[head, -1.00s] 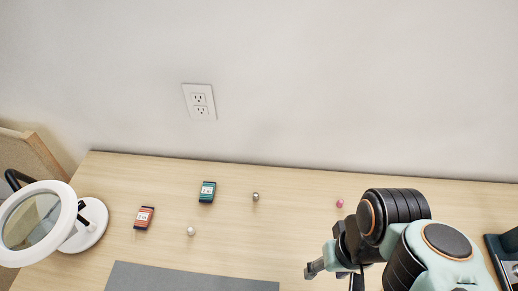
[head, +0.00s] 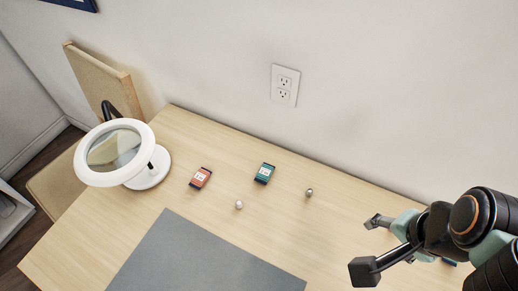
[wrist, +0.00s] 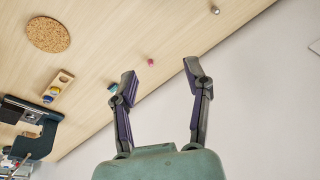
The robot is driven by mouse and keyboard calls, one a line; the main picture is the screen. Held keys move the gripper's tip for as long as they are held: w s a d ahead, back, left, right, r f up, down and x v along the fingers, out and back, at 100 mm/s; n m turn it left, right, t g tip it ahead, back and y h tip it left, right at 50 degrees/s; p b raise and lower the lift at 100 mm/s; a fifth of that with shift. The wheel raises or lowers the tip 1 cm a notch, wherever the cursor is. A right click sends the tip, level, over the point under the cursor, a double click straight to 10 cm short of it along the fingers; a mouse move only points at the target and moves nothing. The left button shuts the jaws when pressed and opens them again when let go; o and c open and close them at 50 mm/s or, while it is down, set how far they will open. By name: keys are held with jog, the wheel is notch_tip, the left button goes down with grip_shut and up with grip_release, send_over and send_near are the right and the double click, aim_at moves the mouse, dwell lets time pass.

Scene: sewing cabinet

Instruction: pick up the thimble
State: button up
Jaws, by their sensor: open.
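Two small, pale roundish things lie on the table in the head view: a silvery one (head: 309,192) right of the teal box, and a whiter one (head: 239,204) nearer the grey mat. The silvery one looks most like the thimble, but both are too small to be sure. A small silvery thing (wrist: 215,10) also shows at the top of the wrist view; I cannot tell which it is. My gripper (head: 368,247) is open and empty, to the right of both. Its spread fingers show in the wrist view (wrist: 160,75).
A teal box (head: 264,173), a red box (head: 200,178), a ring-light magnifier (head: 122,153) and a grey mat (head: 205,260) are on the table. The wrist view shows a pink ball (wrist: 151,61), cork disc (wrist: 48,34), wooden holder (wrist: 58,86) and dark green device (wrist: 30,128). A wall stands behind.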

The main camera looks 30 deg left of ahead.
jog(key=w+a+f+m, duration=0.3)
jog(key=w+a+f, duration=0.1)
jog(key=w+a, duration=1.1)
jog(key=n+g, duration=0.3)
jog(key=n, duration=0.2)
send_over(239, 203)
jog(key=shift+h, duration=0.4)
jog(key=f, duration=1.7)
jog(key=shift+w+d+f, duration=0.15)
jog(key=shift+w+f, duration=0.05)
jog(key=shift+w, duration=0.1)
jog(key=shift+s+a+f, duration=0.2)
jog(key=shift+s, duration=0.1)
notch_tip(239, 203, down, 6)
jog(key=shift+f, duration=0.15)
jog(key=shift+c, duration=0.3)
jog(key=c, duration=0.7)
